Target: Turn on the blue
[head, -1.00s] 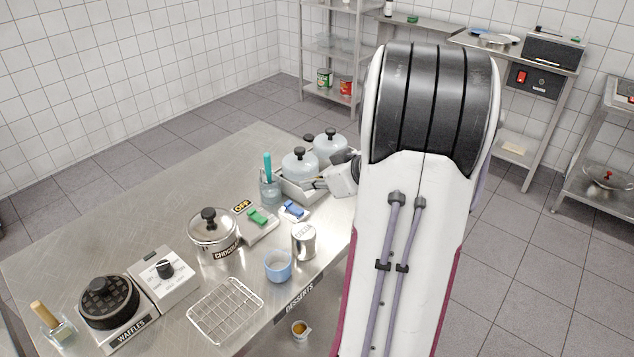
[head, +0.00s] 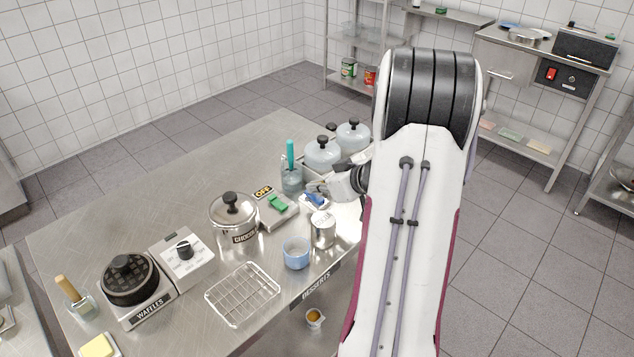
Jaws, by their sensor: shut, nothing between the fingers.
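The blue switch (head: 317,200) sits on a pale base on the steel table, right of a green switch (head: 278,203). My gripper (head: 312,187) is shut and empty, reaching in from the right close to the blue switch. The fingers partly cover the blue switch. I cannot tell whether they touch it, or which way the switch is set.
A steel can (head: 322,231) and a blue cup (head: 296,254) stand in front of the switches. A lidded pot (head: 233,218) is to the left. A glass jar with a teal-handled tool (head: 291,177) and lidded containers (head: 322,153) stand behind. A wire rack (head: 242,294) lies in front.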

